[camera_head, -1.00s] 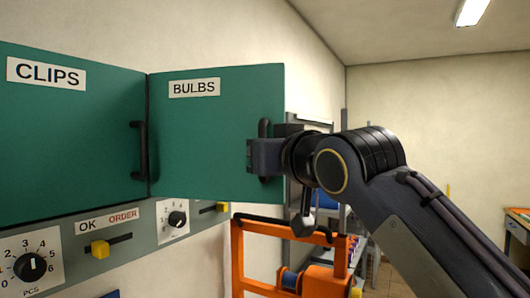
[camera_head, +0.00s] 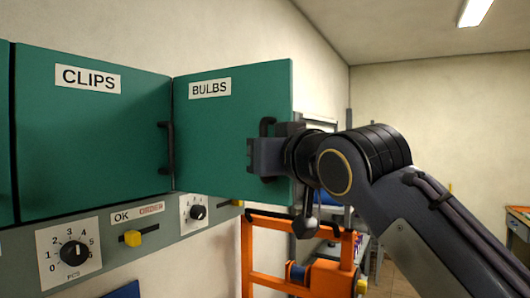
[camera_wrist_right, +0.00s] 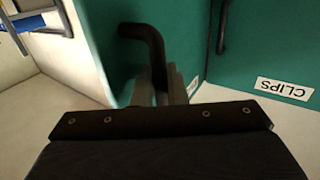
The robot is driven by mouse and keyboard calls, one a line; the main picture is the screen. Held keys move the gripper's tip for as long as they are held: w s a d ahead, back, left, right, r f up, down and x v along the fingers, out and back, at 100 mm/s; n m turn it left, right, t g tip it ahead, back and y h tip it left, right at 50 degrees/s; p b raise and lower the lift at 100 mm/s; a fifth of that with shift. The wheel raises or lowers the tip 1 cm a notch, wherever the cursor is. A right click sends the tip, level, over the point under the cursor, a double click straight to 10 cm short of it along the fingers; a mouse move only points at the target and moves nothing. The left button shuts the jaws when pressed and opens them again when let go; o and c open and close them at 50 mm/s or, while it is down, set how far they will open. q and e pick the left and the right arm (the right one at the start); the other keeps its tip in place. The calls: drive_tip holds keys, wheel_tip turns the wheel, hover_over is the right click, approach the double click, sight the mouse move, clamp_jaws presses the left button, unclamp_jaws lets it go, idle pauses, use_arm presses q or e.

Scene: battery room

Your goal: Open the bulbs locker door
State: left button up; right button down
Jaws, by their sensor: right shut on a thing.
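The green bulbs locker door (camera_head: 225,135) carries a BULBS label (camera_head: 210,87). It stands ajar, its right edge swung out from the wall and its left edge beside the clips door. My right gripper (camera_head: 266,157) is shut on its black upright handle (camera_head: 267,126) near the right edge. In the right wrist view the handle (camera_wrist_right: 150,45) runs down between the fingers (camera_wrist_right: 160,88), and the door (camera_wrist_right: 115,25) meets the clips door at an angle. The locker's inside is hidden. My left gripper is not in view.
The shut clips door (camera_head: 95,150) with its own handle (camera_head: 168,147) is to the left. A grey panel with dials (camera_head: 74,254) and a yellow slider (camera_head: 132,238) runs below. An orange frame (camera_head: 248,270) stands under the bulbs door.

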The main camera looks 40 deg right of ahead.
drive_tip(key=c, duration=1.8)
unclamp_jaws()
drive_tip(key=shift+w, duration=0.15)
drive_tip(key=s, duration=0.2)
drive_tip(key=s+a+b, duration=0.1)
drive_tip(key=s, duration=0.2)
drive_tip(key=s+b, duration=0.1)
drive_tip(key=s, duration=0.1)
drive_tip(key=shift+s+a, duration=0.2)
drive_tip(key=shift+s, duration=0.15)
